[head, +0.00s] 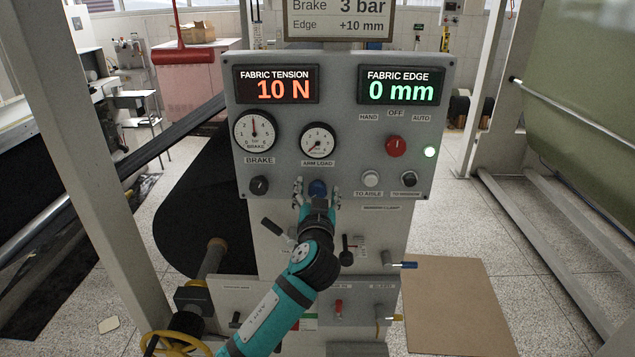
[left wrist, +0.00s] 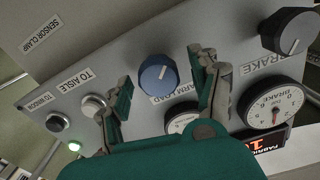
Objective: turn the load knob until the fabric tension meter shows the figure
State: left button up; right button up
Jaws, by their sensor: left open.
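The blue load knob (head: 318,187) is on the grey panel below the arm load gauge (head: 318,140). It also shows in the left wrist view (left wrist: 158,76), with a white pointer mark. My left gripper (head: 317,196) is open in front of it. In the wrist view the fingers stand apart on either side of the knob, with gaps and no visible contact. The fabric tension meter (head: 276,85) reads 10 N in orange. The sign above (head: 339,17) shows Brake 3 bar and Edge +10 mm; its upper part is cut off. My right gripper is out of view.
The black brake knob (head: 259,185) and brake gauge (head: 254,130) sit left of the blue knob. The white To Aisle button (head: 370,178) and red selector (head: 396,146) are to its right. The fabric edge meter (head: 401,86) reads 0 mm. Levers stick out below.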

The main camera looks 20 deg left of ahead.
pick_arm(q)
jog(key=shift+x, duration=0.85)
jog(key=shift+c, duration=0.4)
jog(key=c, duration=1.1)
